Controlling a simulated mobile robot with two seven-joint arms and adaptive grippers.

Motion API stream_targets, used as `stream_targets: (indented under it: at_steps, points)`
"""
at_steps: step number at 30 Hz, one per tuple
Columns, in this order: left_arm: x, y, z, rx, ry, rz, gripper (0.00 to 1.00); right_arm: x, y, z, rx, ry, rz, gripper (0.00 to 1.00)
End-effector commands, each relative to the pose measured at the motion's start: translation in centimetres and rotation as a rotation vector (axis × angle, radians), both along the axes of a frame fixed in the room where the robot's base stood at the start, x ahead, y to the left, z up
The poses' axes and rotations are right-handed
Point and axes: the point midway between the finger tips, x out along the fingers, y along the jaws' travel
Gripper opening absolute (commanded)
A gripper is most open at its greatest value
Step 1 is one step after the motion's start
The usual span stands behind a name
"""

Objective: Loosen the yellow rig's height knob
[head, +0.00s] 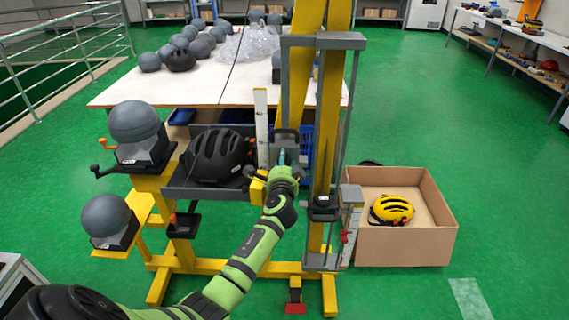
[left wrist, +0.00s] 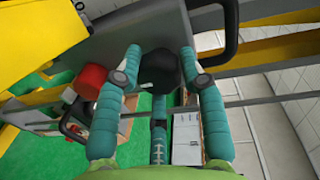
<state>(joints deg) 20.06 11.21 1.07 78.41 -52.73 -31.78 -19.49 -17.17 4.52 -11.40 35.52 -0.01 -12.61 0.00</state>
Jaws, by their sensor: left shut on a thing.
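The yellow rig (head: 326,120) stands in the middle, with yellow posts, a grey carriage and a yellow base. My left gripper (head: 283,163) is at the front of the carriage, beside the black helmet (head: 217,154) on the carriage's grey shelf. The gripper and hand hide the knob in the head view. In the left wrist view my left gripper (left wrist: 158,75) has its teal fingers on either side of a dark knob (left wrist: 160,72) and is shut on it. A black handle (left wrist: 216,35) arches beside the fingers. My right gripper is not in view.
Grey headforms (head: 135,122) sit on yellow stands at the left. A cardboard box (head: 402,245) with a yellow helmet (head: 391,208) is at the right. A white table (head: 130,92) with several grey headforms stands behind. Green floor is free at far right.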

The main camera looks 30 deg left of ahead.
Motion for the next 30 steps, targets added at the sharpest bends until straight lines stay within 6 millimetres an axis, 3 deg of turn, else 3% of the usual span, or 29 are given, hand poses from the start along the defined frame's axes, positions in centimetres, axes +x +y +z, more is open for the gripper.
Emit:
stream_targets:
  at_steps: [1, 9, 10, 11, 23, 30]
  points:
    - [0.1, 0.5, 0.8, 0.013, -0.011, 0.008, 0.07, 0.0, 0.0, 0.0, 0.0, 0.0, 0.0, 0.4]
    - [0.0, 0.6, 0.8, 0.013, -0.01, 0.01, 0.07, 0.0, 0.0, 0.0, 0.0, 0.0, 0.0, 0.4]
    - [0.0, 0.6, 0.8, 0.013, -0.01, 0.01, 0.52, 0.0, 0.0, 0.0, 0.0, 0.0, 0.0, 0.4]
    - [0.0, 0.6, 0.8, 0.013, -0.009, 0.01, 0.64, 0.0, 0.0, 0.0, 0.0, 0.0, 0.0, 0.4]
    - [-0.2, 0.1, 0.2, 0.005, -0.002, 0.003, 0.64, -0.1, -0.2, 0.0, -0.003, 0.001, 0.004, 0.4]
    - [-2.6, -1.4, 0.4, 0.004, -0.002, 0.002, 0.64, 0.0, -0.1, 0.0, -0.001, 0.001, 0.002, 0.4]
